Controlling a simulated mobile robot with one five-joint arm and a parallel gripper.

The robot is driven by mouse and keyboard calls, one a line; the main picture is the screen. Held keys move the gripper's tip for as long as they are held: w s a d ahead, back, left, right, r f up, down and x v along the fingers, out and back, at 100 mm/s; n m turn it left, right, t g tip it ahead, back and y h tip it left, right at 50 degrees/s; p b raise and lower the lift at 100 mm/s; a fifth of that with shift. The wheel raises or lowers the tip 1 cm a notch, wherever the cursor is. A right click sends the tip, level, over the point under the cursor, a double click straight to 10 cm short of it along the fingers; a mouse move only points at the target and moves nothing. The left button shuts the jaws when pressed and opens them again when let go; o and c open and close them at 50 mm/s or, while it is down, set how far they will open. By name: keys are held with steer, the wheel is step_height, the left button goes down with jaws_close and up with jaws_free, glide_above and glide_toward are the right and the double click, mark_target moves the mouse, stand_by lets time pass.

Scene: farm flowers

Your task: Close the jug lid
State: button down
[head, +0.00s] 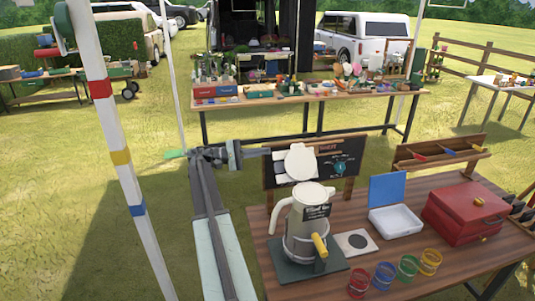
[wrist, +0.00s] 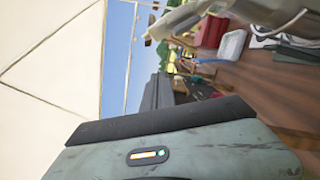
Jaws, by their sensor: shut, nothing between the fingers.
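The cream jug (head: 309,215) stands upright on a dark green base (head: 275,268), with a dark label on its front and a yellow handle (head: 320,245) low down. Its round pale lid (head: 300,160) is raised, standing up above the jug's rim. My gripper (head: 266,151) is shut and empty, to the left of the raised lid and near its height. I cannot tell whether it touches the lid. In the wrist view, a pale form at the top edge may be part of the jug; the fingertips are not clear there.
A dark sign board (head: 341,169) stands behind the jug. A white tray with a blue lid (head: 387,190), a red box (head: 463,213) and several coloured cups (head: 408,267) share the wooden table (head: 345,280). A white striped pole (head: 118,150) rises left of my arm.

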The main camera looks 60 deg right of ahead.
mark_target(300, 162)
steer(key=s+d+r+p, duration=0.1)
steer(key=s+r+p, duration=0.1)
steer(key=s, duration=0.7)
steer(key=shift+r, duration=0.1)
